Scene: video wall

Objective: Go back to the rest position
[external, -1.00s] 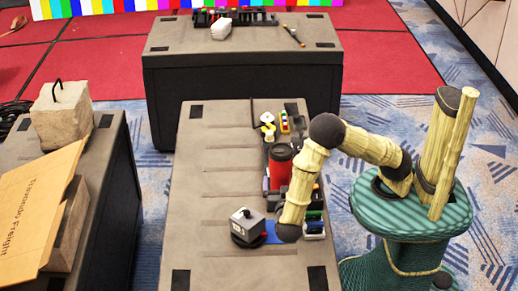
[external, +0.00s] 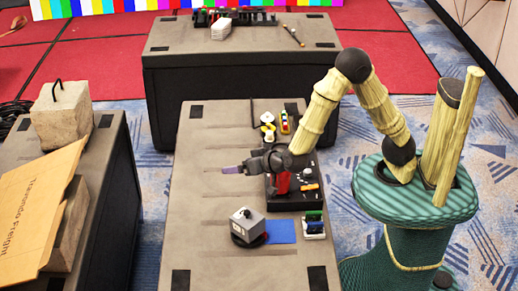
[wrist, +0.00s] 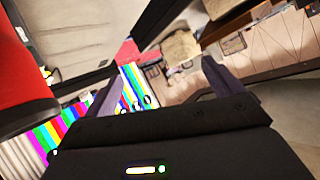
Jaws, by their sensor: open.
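My gripper (external: 232,170) is in the external view, above the middle of the near case top (external: 215,135), its purple fingers pointing left. In the wrist view my gripper (wrist: 161,85) shows two spread fingers with nothing between them. My arm bends up high at the elbow and comes down to the wrist. A large red surface (wrist: 25,80), likely the canister, fills the left edge of the wrist view.
A grey box (external: 246,222) on a black round base stands beside a blue sheet (external: 281,232). Small yellow items (external: 268,127) lie farther back. Another case (external: 240,45) stands behind. A concrete block (external: 62,110) and cardboard (external: 40,205) sit at left. The near case's left side is clear.

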